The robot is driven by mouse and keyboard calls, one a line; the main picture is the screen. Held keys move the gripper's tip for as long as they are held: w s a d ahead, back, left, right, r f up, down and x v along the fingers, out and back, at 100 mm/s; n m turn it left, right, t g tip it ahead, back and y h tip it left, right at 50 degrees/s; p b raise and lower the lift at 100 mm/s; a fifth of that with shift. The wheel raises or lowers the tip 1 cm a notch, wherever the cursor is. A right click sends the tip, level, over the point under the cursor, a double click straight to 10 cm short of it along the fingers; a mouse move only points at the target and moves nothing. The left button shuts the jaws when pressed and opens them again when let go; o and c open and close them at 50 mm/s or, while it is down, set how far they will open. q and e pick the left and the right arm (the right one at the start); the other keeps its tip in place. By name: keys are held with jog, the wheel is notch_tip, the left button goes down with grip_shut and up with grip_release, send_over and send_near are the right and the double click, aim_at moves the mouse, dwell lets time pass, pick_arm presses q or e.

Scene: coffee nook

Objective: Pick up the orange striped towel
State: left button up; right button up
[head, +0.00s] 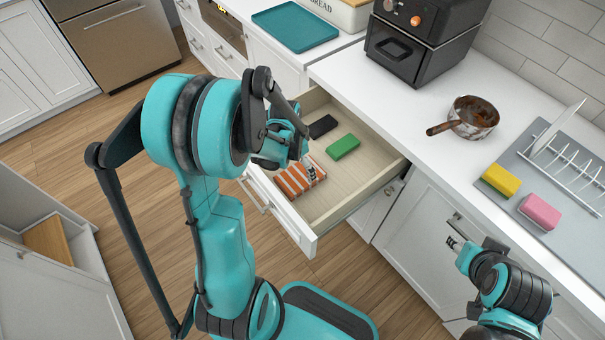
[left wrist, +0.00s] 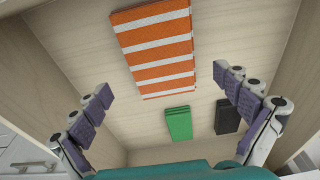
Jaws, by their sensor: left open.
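The orange and white striped towel (head: 291,184) lies folded on the floor of the open drawer (head: 352,190), near its front. In the left wrist view the towel (left wrist: 155,48) lies ahead of and between the spread fingers, apart from them. My left gripper (head: 309,168) is over the drawer at the towel and partly hides it in the head view. In the left wrist view the left gripper (left wrist: 162,84) is open and empty. My right gripper (head: 456,240) is at the lower right by a cabinet front; its fingers are too small to read.
A green folded cloth (head: 343,147) and a black one (head: 322,126) lie behind the towel in the drawer. The drawer walls rise around them. On the counter stand a black oven (head: 405,50), a copper pan (head: 473,117), sponges (head: 500,181) and a dish rack (head: 570,160).

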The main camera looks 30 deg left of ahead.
aim_at(300, 175)
pick_arm(q)
notch_tip(300, 175, down, 5)
jog(key=b, duration=0.2)
jog(key=shift+w+b, duration=0.15)
jog(key=shift+b, duration=0.15)
jog(key=shift+w+f, duration=0.1)
jog(key=shift+f, duration=0.2)
jog(key=shift+r, duration=0.1)
jog(key=shift+c, duration=0.9)
jog(key=c, duration=0.8)
